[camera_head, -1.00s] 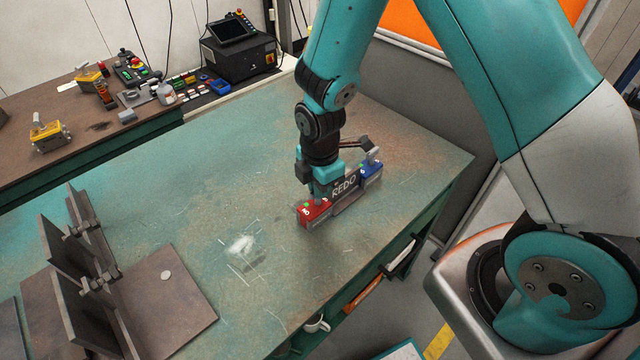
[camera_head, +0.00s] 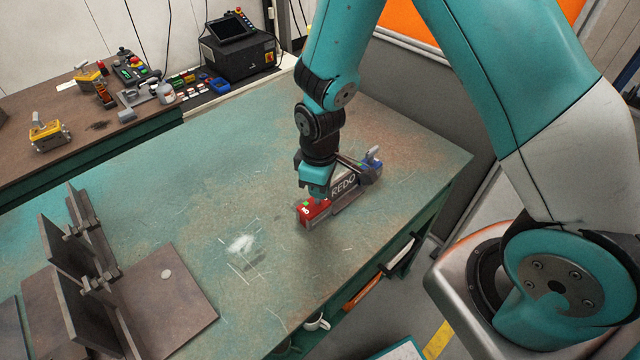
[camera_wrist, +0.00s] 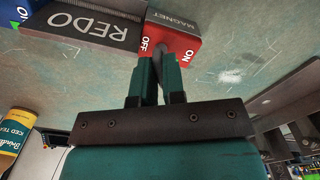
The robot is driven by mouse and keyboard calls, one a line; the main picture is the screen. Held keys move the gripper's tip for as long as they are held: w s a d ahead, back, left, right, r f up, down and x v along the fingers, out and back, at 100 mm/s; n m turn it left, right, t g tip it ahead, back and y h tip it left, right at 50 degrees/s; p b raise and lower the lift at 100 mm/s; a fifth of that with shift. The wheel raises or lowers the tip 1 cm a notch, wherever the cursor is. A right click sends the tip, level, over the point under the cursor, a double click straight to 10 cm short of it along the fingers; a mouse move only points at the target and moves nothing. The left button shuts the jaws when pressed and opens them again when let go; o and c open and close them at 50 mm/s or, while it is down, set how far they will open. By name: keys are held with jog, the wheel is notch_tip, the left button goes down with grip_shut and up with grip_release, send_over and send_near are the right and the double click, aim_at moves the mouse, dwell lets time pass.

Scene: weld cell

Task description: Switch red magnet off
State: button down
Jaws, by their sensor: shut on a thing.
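The red magnet (camera_head: 306,213) lies on the green bench at the near end of a grey plate marked REDO (camera_head: 344,186). In the wrist view the red magnet (camera_wrist: 183,36) shows the words OFF, ON and MAGNET. My gripper (camera_head: 316,197) is low over the red magnet. In the wrist view its two fingers (camera_wrist: 156,62) are close together on the magnet's grey lever (camera_wrist: 161,60), near the OFF label. The fingers hide much of the lever.
A blue magnet (camera_head: 374,163) sits at the plate's far end. Steel plates (camera_head: 160,290) stand on the bench at left. A side bench (camera_head: 50,105) holds yellow tools and a black machine (camera_head: 238,55). The bench middle is clear.

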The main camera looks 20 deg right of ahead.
jog(key=m, duration=0.5)
jog(key=shift+a+m, duration=0.1)
jog(key=shift+m, duration=0.2)
dwell(0.4)
jog(key=c, duration=1.2)
grip_release()
jog(key=shift+r, duration=0.1)
notch_tip(320, 180, up, 17)
jog(key=shift+r+b, duration=0.15)
jog(key=shift+b, duration=0.15)
